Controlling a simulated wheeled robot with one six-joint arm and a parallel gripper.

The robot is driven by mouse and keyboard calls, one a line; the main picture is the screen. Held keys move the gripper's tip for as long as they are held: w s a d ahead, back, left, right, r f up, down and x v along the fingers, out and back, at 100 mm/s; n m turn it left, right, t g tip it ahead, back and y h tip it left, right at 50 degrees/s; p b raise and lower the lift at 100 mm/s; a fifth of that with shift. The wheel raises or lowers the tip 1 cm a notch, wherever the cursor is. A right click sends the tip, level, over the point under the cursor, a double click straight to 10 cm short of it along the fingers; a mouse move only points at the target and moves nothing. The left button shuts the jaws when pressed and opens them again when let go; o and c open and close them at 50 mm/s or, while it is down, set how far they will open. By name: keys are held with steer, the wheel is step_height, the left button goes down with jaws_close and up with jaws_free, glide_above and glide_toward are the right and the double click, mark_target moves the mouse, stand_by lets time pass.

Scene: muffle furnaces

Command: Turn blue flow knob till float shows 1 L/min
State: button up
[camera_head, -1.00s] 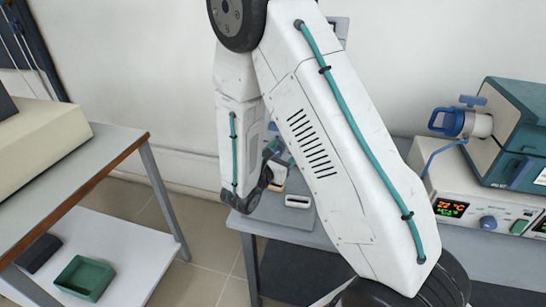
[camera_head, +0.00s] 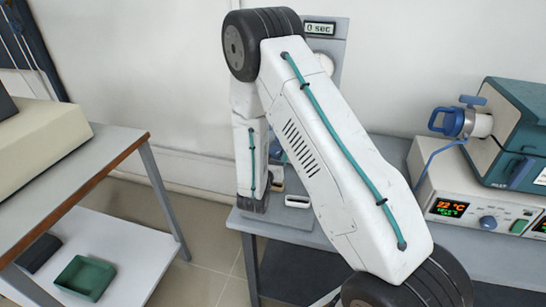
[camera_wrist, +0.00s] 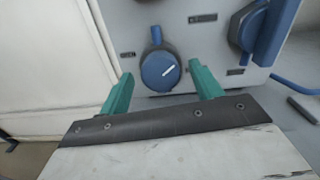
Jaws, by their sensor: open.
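A round blue knob (camera_wrist: 160,70) with a white pointer line sits on a grey panel (camera_wrist: 192,45) in the wrist view. The line slants up to the right. My gripper (camera_wrist: 159,73) is open, with one green finger to the left of the knob and one to the right. The fingers look apart from the knob, but the depth is hard to judge. I cannot make out a float or a flow scale in any view. In the head view my arm hides the gripper and the knob.
A blue lever handle (camera_wrist: 252,28) is at the panel's upper right. In the head view, a grey panel with a "0 sec" display (camera_head: 319,29) rises behind my arm. A furnace unit (camera_head: 515,130) with a lit temperature readout (camera_head: 450,208) stands at right. A small green tray (camera_head: 84,277) lies lower left.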

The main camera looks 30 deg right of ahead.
steer(key=c, duration=1)
steer(key=o, duration=1)
steer(key=shift+v, duration=3.9)
